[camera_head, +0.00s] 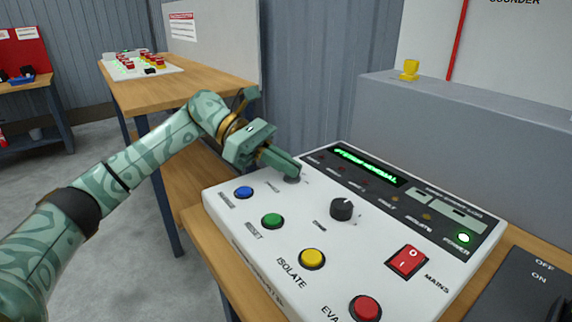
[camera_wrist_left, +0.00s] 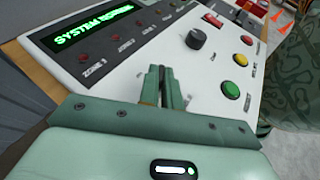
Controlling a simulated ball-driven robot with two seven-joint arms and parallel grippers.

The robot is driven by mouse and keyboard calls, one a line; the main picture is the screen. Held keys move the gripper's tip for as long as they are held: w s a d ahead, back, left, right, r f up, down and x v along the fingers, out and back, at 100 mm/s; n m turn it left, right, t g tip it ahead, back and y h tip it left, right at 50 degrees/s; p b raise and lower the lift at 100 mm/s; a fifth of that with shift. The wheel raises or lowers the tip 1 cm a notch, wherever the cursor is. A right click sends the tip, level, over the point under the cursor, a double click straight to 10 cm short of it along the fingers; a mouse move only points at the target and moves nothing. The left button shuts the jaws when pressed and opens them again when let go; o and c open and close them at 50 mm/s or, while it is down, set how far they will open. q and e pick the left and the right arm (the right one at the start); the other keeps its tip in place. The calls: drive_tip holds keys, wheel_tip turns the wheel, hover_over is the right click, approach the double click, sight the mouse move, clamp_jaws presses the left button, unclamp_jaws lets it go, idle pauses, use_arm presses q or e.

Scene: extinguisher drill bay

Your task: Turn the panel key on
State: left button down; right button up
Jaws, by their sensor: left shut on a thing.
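The white panel (camera_head: 240,215) stands on a wooden table, with a green lit display (camera_head: 367,165) and a lit green lamp (camera_head: 463,238). My left gripper (camera_head: 293,174) reaches down to the panel's upper left part. Its fingers are shut on the panel key, which they mostly hide. In the left wrist view the fingers (camera_wrist_left: 162,88) are close together over the panel face, and I cannot make out the key or its angle. My right gripper is in neither view.
Blue (camera_head: 244,192), green (camera_head: 272,221), yellow (camera_head: 312,259) and red (camera_head: 365,308) buttons line the panel's near side. A black knob (camera_head: 342,209) and a red mains switch (camera_head: 408,261) are to the right of my gripper. A grey ledge (camera_head: 450,130) rises behind the panel.

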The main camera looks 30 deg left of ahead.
use_arm(q)
drive_tip(key=c, duration=1.6)
unclamp_jaws()
